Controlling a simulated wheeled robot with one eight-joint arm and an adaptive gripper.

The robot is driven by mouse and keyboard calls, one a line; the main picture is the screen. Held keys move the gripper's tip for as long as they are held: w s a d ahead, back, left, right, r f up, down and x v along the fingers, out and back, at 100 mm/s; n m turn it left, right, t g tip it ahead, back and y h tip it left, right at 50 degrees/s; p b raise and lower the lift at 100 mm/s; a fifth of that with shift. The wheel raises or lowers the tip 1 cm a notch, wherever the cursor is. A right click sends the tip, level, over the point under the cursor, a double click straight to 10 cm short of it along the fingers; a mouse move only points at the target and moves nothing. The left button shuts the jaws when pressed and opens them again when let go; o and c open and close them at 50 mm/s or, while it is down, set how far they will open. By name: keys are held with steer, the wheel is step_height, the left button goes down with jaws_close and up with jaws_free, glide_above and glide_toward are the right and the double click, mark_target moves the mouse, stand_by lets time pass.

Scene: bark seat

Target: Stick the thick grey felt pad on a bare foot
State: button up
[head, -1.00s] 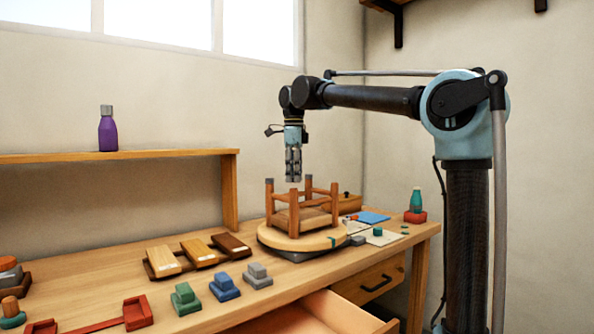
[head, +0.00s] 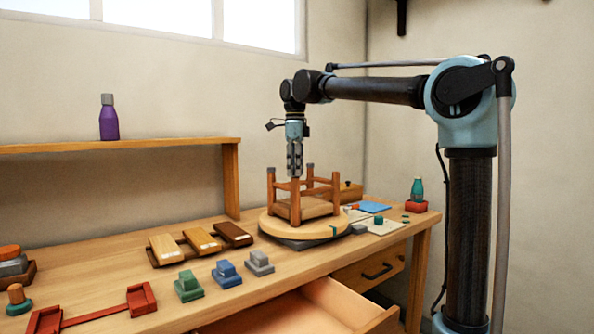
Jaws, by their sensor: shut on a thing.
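A small wooden stool (head: 307,208) stands upside down on a round wooden turntable (head: 272,227), legs pointing up. The far left leg (head: 271,184) and the far right leg (head: 310,174) end in dark grey tips. The right leg (head: 336,184) shows no grey tip. My gripper (head: 295,174) points straight down at the top of the near leg (head: 295,200). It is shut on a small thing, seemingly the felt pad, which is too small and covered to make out. I cannot tell whether it touches the leg end.
An open drawer (head: 340,309) juts out below the bench front. Green (head: 188,286), blue (head: 226,274) and grey (head: 259,263) blocks stand along the front. A teal bottle (head: 417,190) stands at the right. A purple bottle (head: 108,118) stands on the shelf.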

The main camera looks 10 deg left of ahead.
steer(key=shift+f, duration=0.25)
stand_by(0.4)
steer(key=o, duration=1.1)
steer(key=shift+c, duration=0.2)
steer(key=shift+r, duration=0.1)
steer(key=shift+r, duration=3.45)
